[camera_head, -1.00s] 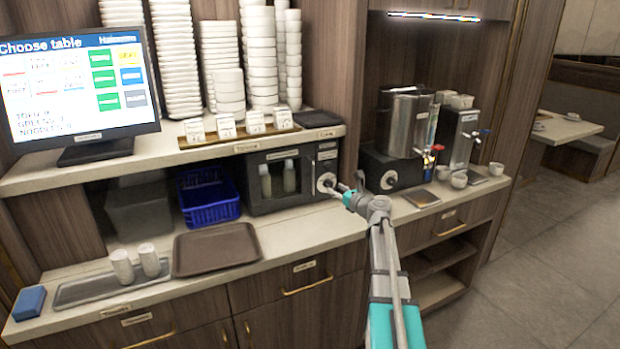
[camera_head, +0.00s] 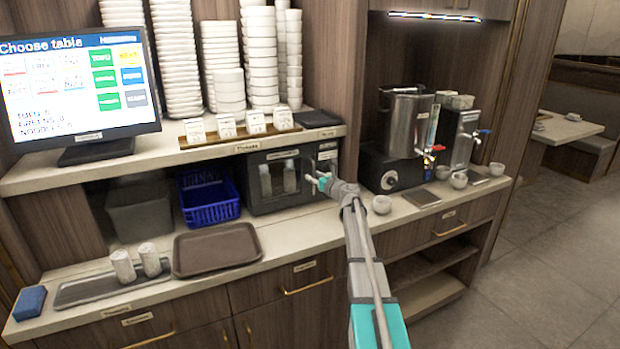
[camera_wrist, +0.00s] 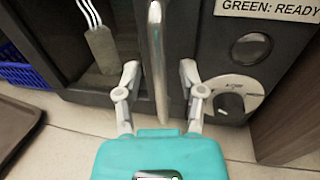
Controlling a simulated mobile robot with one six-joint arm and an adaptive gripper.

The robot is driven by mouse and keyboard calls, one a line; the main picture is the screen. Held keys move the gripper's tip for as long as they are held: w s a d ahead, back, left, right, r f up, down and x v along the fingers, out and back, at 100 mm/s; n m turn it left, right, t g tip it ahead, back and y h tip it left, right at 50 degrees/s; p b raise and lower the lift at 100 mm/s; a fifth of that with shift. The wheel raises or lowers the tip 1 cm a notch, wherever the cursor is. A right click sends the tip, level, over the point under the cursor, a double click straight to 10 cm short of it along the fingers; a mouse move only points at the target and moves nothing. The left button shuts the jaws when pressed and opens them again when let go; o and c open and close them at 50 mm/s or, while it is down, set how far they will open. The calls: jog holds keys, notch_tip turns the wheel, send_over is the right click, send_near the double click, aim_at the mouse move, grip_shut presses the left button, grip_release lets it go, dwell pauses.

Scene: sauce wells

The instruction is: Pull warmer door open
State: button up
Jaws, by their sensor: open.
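The warmer (camera_head: 262,206) is a dark box under the shelf, with pale items behind its glass door (camera_head: 279,178). The door looks shut. In the wrist view its upright metal handle (camera_wrist: 157,60) runs down the middle. My gripper (camera_wrist: 160,76) is open, with one finger on each side of the handle; I cannot tell if they touch it. In the head view my gripper (camera_head: 318,182) is at the warmer's right front and hides part of it. A control panel (camera_wrist: 255,60) with a round knob and a "GREEN: READY" label is right of the handle.
A blue basket (camera_head: 208,200) stands left of the warmer. A brown tray (camera_head: 216,250) lies on the counter in front, to the left. A cup (camera_head: 381,204) stands right of my gripper, near the drink dispenser (camera_head: 405,122). Stacked bowls (camera_head: 260,55) stand on the shelf above.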

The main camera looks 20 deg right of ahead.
jog(key=shift+w+a, duration=0.1)
jog(key=shift+w, duration=0.15)
grip_shut()
jog(key=shift+a, duration=0.55)
jog(key=shift+d, duration=0.3)
jog(key=shift+s+a, duration=0.1)
jog(key=shift+s, duration=0.05)
